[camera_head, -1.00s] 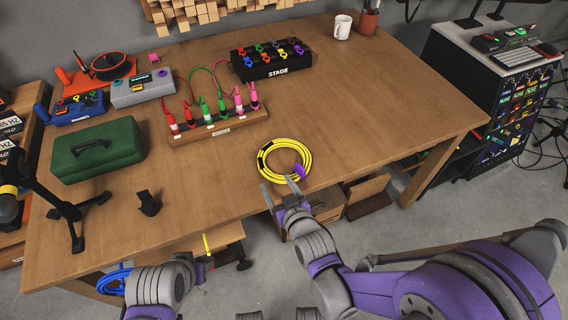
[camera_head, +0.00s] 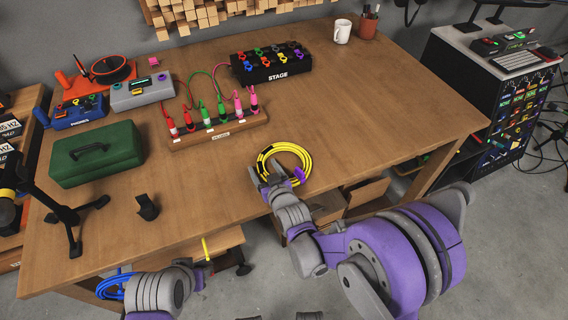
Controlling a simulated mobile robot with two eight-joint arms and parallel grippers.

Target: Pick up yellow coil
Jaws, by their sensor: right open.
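The yellow coil (camera_head: 302,151) lies flat near the front edge of the wooden table (camera_head: 370,110), with dark bands and a purple piece on it. My right gripper (camera_head: 262,174) is open at the coil's left front side. Its fingers overlap the coil's near left rim in the head view; I cannot tell whether they touch it. My left arm shows at the bottom left, in front of the table; its gripper's fingers cannot be made out clearly.
A rack of red, green and pink plugs (camera_head: 218,127) stands behind and left of the coil. A green case (camera_head: 97,153) and a black stand (camera_head: 68,212) are at the left. A black STAGE box (camera_head: 270,64) and white mug (camera_head: 342,31) stand farther back. The table right of the coil is clear.

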